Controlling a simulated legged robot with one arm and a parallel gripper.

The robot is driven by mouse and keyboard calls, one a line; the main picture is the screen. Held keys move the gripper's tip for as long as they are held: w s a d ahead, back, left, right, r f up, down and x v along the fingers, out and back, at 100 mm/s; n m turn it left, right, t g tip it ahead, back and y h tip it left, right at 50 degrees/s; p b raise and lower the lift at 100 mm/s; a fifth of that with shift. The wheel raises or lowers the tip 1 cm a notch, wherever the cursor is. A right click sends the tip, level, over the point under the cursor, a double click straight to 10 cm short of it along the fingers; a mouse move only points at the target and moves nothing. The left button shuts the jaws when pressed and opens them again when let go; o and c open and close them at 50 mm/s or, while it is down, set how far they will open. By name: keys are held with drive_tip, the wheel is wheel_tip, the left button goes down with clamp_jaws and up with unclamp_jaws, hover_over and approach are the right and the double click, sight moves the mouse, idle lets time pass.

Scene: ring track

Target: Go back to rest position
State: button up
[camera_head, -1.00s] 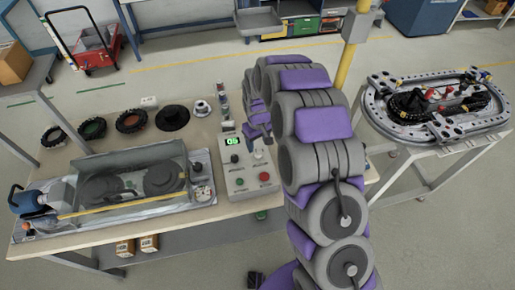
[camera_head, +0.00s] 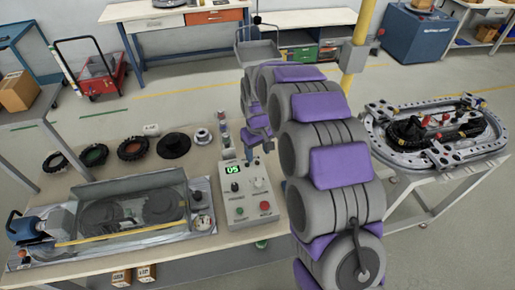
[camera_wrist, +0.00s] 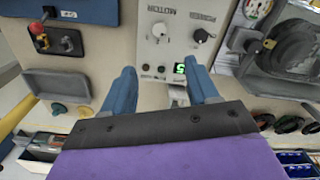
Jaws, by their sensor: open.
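My arm rises at the right of the table and bends down, with my gripper (camera_head: 249,152) at the far edge of the grey control box (camera_head: 238,205), which has a green display, knobs and buttons. In the wrist view my gripper (camera_wrist: 162,78) shows two blue fingers spread apart, with nothing between them. The control box (camera_wrist: 170,22) lies beyond the fingertips there. The fingers look apart from it, though the exact gap is hard to judge.
A covered machine (camera_head: 110,215) fills the table's left. Several black wheels (camera_head: 133,148) line the far side. A ring track (camera_head: 380,148) stands on a separate cart at right. A yellow post (camera_head: 355,70) rises behind my arm.

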drive_tip(key=shift+r, duration=0.1)
drive_tip(key=s+d+r+m+b, duration=0.1)
drive_tip(key=s+d+r+m, duration=0.1)
drive_tip(key=s+d+r, duration=0.5)
drive_tip(key=s+d+r+m+b, duration=0.1)
drive_tip(key=s+d+r, duration=0.25)
drive_tip(key=s, duration=0.75)
drive_tip(key=s+d+m+g+b, duration=0.1)
drive_tip(key=s+d+m, duration=0.1)
drive_tip(key=s, duration=0.9)
drive_tip(key=s+d+f+m, duration=0.1)
drive_tip(key=s+d, duration=0.3)
drive_tip(key=s, duration=0.7)
drive_tip(key=shift+m+g+b, duration=0.35)
drive_tip(key=shift+m+g, duration=0.05)
drive_tip(key=shift+m, duration=0.1)
drive_tip(key=shift+f, duration=0.1)
